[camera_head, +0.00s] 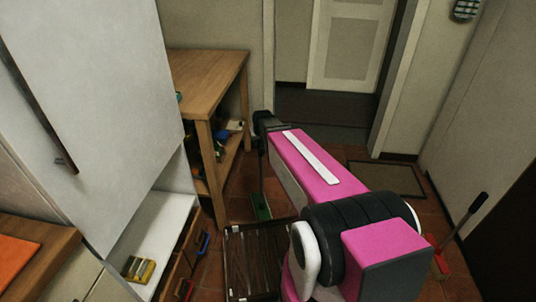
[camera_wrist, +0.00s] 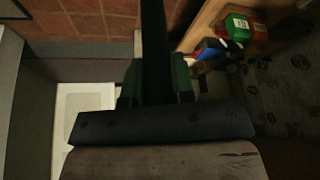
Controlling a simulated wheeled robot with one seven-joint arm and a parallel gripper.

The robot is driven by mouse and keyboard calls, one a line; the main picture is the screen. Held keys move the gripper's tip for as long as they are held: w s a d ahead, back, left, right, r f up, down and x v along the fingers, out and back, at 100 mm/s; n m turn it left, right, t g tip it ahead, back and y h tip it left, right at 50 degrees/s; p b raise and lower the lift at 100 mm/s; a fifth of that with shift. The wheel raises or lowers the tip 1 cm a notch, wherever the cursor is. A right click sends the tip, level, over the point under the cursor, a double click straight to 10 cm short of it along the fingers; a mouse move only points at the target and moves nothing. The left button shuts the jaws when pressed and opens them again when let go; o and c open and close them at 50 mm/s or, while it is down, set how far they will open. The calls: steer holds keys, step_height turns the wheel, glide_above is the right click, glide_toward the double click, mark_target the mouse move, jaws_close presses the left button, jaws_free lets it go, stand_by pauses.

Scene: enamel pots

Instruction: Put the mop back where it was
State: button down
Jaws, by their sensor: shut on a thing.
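The mop has a thin dark handle and a green head (camera_head: 261,207) low near the floor, left of my arm in the head view. My gripper (camera_head: 263,122) is at the far end of my pink arm, to the right of the wooden table. In the wrist view my gripper (camera_wrist: 154,88) is shut on the dark mop handle (camera_wrist: 153,40), which runs up between its fingers. In the head view most of the handle is thin and hard to make out, and my arm hides part of the area around it.
A wooden table (camera_head: 205,75) with items on its lower shelf stands left of my gripper. A white cabinet (camera_head: 110,100) is at the left. A dark slatted rack (camera_head: 250,262) is below my arm. A red-ended long-handled tool (camera_head: 469,216) leans at right. A mat (camera_head: 388,180) lies by the doorway.

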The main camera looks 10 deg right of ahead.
steer(key=w+d+f, duration=0.2)
steer(key=d+f, duration=0.2)
steer(key=f, duration=0.3)
steer(key=shift+d, duration=0.3)
steer(key=c, duration=1)
jaws_free()
steer(key=shift+f, duration=0.1)
steer(key=shift+o, duration=0.2)
steer(key=v, duration=1.2)
steer(key=s+f+g, duration=0.4)
steer(key=s, duration=1.3)
steer(key=shift+a+f+m+g, duration=0.15)
steer(key=shift+f+m+g, duration=0.1)
steer(key=shift+m+g, duration=0.15)
